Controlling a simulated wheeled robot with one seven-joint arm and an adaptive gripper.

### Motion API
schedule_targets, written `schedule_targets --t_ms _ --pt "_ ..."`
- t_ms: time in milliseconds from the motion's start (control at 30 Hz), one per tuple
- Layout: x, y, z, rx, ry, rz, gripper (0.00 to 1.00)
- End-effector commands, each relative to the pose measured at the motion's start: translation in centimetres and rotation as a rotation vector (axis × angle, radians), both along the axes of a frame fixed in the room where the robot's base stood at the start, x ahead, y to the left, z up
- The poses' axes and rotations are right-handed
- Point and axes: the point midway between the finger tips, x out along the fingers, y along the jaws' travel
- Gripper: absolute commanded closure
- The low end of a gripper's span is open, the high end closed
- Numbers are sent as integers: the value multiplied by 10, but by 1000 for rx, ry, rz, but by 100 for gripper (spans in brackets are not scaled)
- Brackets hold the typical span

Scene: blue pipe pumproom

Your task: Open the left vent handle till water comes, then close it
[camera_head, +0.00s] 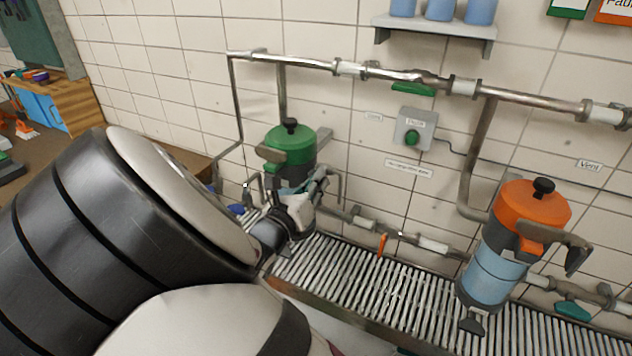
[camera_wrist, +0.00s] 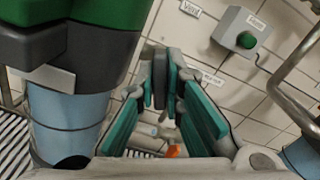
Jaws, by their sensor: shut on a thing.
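The left filter has a green lid (camera_head: 290,143) with a black knob, and its light-blue body (camera_wrist: 70,110) fills the left of the wrist view. My gripper (camera_head: 302,207) is at the right side of this filter, below its lid. In the wrist view its teal-padded fingers (camera_wrist: 160,82) are closed around a dark grey part (camera_wrist: 159,66), which appears to be the left vent handle. The fingers hide much of it, so I cannot tell its angle. A "Vent" label (camera_wrist: 190,8) is on the wall beyond. No running water shows in either view.
A right filter with an orange lid (camera_head: 533,205) has a grey lever (camera_head: 560,240). Steel pipes (camera_head: 330,65) run along the tiled wall. A grey box with a green button (camera_head: 412,138) is between the filters. A slatted grate (camera_head: 390,297) lies below. An orange handle (camera_head: 382,244) hangs from the lower pipe.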

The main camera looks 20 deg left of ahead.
Motion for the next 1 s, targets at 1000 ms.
schedule_targets --t_ms 1000 --pt "0 1 -1 445 -33 1 100"
